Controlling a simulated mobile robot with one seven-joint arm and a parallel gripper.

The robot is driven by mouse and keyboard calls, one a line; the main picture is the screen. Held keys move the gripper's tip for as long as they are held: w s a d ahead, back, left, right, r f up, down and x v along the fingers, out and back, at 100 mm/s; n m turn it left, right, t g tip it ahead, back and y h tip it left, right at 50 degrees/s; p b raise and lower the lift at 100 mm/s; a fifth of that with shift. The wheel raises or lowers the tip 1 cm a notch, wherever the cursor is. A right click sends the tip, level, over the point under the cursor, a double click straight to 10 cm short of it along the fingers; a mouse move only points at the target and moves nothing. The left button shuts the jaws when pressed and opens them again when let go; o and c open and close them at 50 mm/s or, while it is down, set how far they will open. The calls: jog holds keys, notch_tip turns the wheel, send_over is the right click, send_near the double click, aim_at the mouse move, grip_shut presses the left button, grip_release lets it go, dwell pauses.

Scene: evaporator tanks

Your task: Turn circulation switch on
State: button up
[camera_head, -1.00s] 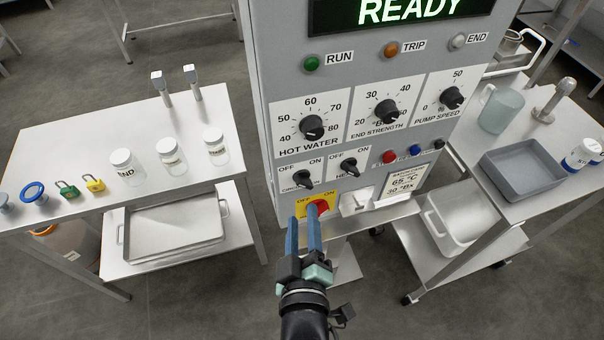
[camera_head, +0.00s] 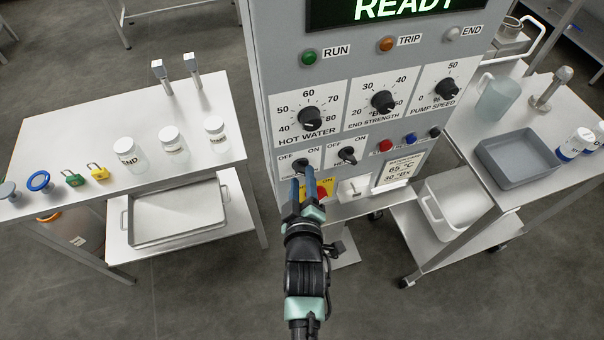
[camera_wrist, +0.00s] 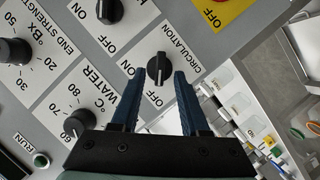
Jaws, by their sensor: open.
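The circulation switch (camera_wrist: 158,68) is a black rotary knob on a white plate marked OFF, ON and CIRCULATION. In the wrist view it sits between and just beyond the tips of my gripper (camera_wrist: 159,70), which is open. In the head view my gripper (camera_head: 302,172) is in front of the panel, and its blue fingers partly cover the circulation switch (camera_head: 300,166). I cannot tell whether the fingers touch the knob.
The heating-side switch (camera_head: 347,155) sits right beside it. A red knob on a yellow plate (camera_head: 326,188) is just below, partly behind my gripper. Dials (camera_head: 311,119) are above. Side tables (camera_head: 60,140) with bottles and a grey tray (camera_head: 520,155) flank the cabinet.

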jog(key=shift+w+f, duration=0.15)
jog(key=shift+w, duration=0.45)
jog(key=shift+c, duration=0.2)
grip_shut()
